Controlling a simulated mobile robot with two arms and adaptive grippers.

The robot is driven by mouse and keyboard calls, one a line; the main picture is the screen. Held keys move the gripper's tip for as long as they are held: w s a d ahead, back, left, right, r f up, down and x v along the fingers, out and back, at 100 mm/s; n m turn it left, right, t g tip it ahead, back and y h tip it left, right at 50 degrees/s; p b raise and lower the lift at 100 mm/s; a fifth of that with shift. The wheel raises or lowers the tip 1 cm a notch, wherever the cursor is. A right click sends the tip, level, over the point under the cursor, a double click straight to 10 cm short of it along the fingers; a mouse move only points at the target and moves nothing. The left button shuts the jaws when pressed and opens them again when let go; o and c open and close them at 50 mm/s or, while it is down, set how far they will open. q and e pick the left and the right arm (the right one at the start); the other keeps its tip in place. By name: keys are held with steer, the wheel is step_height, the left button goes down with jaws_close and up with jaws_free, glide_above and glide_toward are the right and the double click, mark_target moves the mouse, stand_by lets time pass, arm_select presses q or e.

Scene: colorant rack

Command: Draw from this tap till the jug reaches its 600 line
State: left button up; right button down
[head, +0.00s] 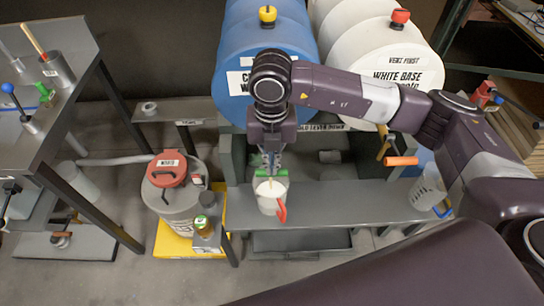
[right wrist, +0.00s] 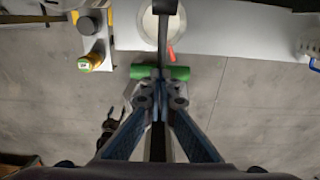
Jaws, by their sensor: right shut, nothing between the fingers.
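The jug (head: 268,205), white with a red handle, stands on the grey bench below the blue drum (head: 262,60). It also shows in the right wrist view (right wrist: 150,28). The tap's green lever (head: 258,173) is just above the jug; in the right wrist view the lever (right wrist: 180,73) lies across my fingertips. My right gripper (head: 271,170) points down at the lever, shut and empty, seeming to touch it. A thin pale streak shows over the jug's mouth. The jug's 600 line and level cannot be read. The tap spout is hidden behind my gripper. My left gripper is out of view.
A white drum (head: 385,65) has an orange-handled tap (head: 401,161). A translucent jug (head: 428,188) stands at the bench's right end. A sign reads "hold lever down".

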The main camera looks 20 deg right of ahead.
stand_by(0.5)
steer(key=shift+r+p, duration=0.8)
steer(key=shift+r, duration=0.95)
step_height(320, 180, up, 5)
steer(key=p, duration=0.2)
steer(key=shift+p, duration=0.35)
stand_by(0.6)
